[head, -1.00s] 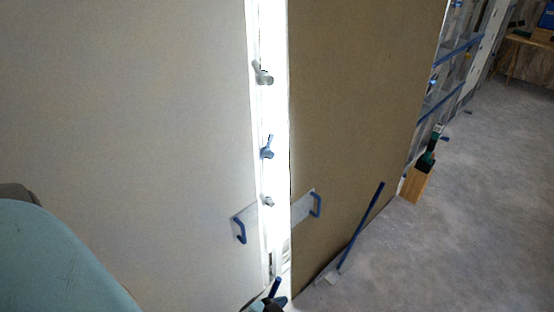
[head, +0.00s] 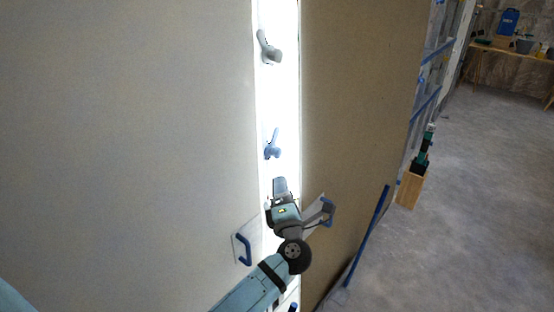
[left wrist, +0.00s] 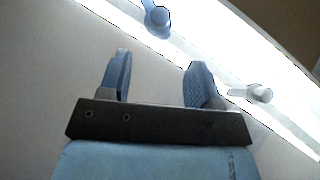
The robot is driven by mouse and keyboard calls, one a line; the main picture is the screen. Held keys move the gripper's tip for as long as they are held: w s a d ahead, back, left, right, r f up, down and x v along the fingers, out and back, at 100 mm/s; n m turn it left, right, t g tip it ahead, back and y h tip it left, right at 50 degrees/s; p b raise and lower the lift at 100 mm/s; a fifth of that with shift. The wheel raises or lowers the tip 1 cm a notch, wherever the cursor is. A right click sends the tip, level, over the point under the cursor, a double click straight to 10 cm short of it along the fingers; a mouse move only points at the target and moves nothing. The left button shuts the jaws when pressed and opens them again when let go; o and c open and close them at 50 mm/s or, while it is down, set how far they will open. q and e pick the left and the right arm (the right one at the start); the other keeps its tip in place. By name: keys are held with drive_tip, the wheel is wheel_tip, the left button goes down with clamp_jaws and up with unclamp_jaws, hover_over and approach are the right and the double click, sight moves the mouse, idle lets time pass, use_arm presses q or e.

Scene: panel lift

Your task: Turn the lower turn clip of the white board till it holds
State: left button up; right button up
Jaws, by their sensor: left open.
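The pale board (head: 130,130) fills the left of the head view, beside a bright strip. On the strip are a grey turn clip (head: 268,47) high up and a blue turn clip (head: 272,146) below it. My left gripper (head: 279,184) is just below the blue clip, apart from it, and covers the strip there. In the left wrist view its open, empty fingers (left wrist: 158,78) point toward the strip. The blue clip (left wrist: 156,18) lies beyond the fingertips, and a small pale clip (left wrist: 257,93) is to the right of the right finger. My right gripper is out of view.
A brown board (head: 360,120) stands right of the strip. Blue handles sit low on both sides, the left one (head: 243,248) clear of my arm. A blue bar (head: 368,235) leans by the brown board.

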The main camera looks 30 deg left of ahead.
sight(277, 156)
use_arm(q)
drive_tip(key=x, duration=1)
drive_tip(key=shift+w, duration=0.1)
drive_tip(key=shift+x, duration=0.75)
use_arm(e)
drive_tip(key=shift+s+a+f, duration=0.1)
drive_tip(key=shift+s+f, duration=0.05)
use_arm(q)
drive_tip(key=shift+c, duration=0.2)
